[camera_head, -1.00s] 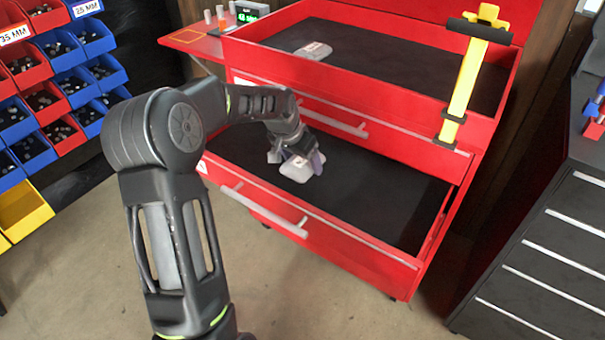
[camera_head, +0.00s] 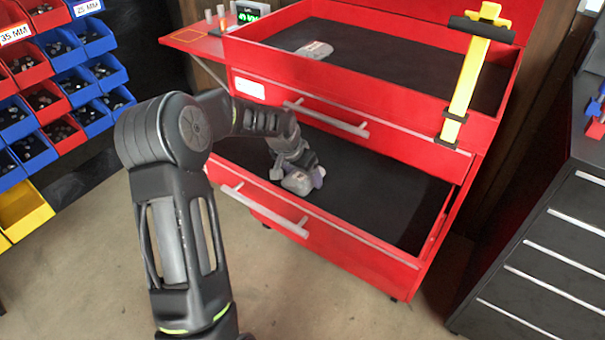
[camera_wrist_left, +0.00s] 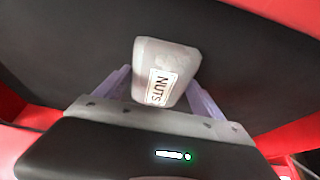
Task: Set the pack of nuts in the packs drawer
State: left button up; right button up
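The pack of nuts (camera_head: 297,183) is a pale grey pouch inside the open lower drawer (camera_head: 375,205), towards its left end. In the left wrist view the pack (camera_wrist_left: 165,70) shows a white label reading NUTS. My left gripper (camera_head: 300,174) reaches down into the drawer, with its purple fingers on either side of the pack. In the wrist view the fingertips (camera_wrist_left: 160,78) close against the pack's sides. The pack is low, near the dark drawer floor; I cannot tell whether it touches it. My right gripper is not in view.
Another pale pack (camera_head: 315,50) lies in the open top tray (camera_head: 400,90) of the red cart. A yellow tool (camera_head: 466,85) hangs over the tray's front. Blue and red bins (camera_head: 50,100) stand left, a dark cabinet (camera_head: 540,230) right. The drawer's right part is clear.

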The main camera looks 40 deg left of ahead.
pick_arm(q)
jog(key=o, duration=0.4)
jog(key=shift+r, duration=0.1)
jog(key=shift+r, duration=0.2)
jog(key=p+v, duration=0.1)
jog(key=v, duration=1)
jog(key=shift+s+r, duration=0.25)
jog(key=shift+r, duration=0.1)
